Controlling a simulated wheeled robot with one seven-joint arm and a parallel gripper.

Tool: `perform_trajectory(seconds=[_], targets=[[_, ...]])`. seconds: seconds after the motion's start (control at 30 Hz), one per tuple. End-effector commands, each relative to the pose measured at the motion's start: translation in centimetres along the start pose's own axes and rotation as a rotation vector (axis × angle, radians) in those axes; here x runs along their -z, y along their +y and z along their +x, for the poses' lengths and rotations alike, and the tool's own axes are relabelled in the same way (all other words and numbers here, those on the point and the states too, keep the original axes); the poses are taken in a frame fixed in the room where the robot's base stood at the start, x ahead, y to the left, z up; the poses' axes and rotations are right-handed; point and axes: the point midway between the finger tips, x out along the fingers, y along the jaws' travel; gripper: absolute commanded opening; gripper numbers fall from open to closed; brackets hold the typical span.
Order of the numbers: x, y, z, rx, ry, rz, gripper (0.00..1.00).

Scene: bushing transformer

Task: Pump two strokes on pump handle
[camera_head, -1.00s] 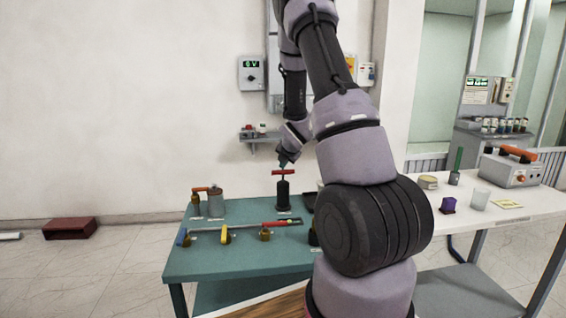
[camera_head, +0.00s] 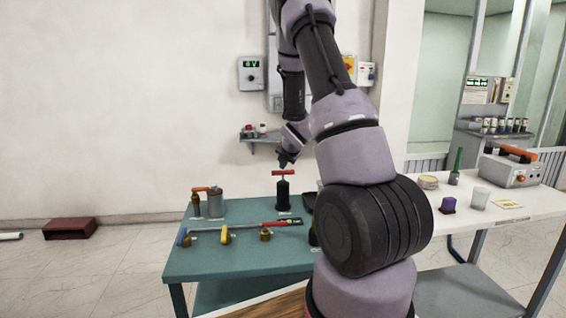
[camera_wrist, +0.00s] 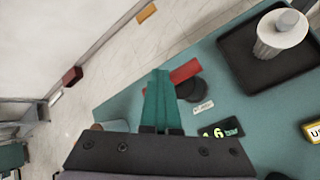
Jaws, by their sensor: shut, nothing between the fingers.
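The pump is a black upright cylinder (camera_head: 283,194) with a red T-shaped handle (camera_head: 284,173), standing near the back edge of the green table. My gripper (camera_head: 283,164) is just above the handle, pointing down; in the head view I cannot tell whether it touches. In the wrist view my gripper's teal fingers (camera_wrist: 160,74) are shut together with nothing between them. The red handle (camera_wrist: 186,71) shows just right of the fingertips and partly behind them. The round black pump body (camera_wrist: 191,90) is below the handle.
The green table (camera_head: 205,262) also holds a grey can (camera_head: 215,203), a long red-and-grey tool (camera_head: 250,226) and small yellow-brown items. A black tray (camera_wrist: 262,78) with a pale cylinder (camera_wrist: 281,32) lies right of the pump. A white table (camera_head: 530,198) stands to the right.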

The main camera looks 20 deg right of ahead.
Motion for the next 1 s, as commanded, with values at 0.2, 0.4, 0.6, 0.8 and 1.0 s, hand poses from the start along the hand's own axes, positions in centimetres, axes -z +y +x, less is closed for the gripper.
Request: perform_trajectory(seconds=[0.2, 0.4, 0.6, 0.8, 1.0], targets=[[0.1, 0.1, -0.1, 0.001, 0.002, 0.0, 0.0], [-0.3, 0.5, -0.6, -0.001, 0.001, -0.001, 0.0], [-1.4, 1.5, -2.0, -0.002, 0.0, 0.0, 0.0], [-2.5, 2.6, -3.4, -0.002, -0.001, 0.001, 0.0], [-3.1, 3.1, -4.2, -0.001, 0.0, -0.001, 0.0]])
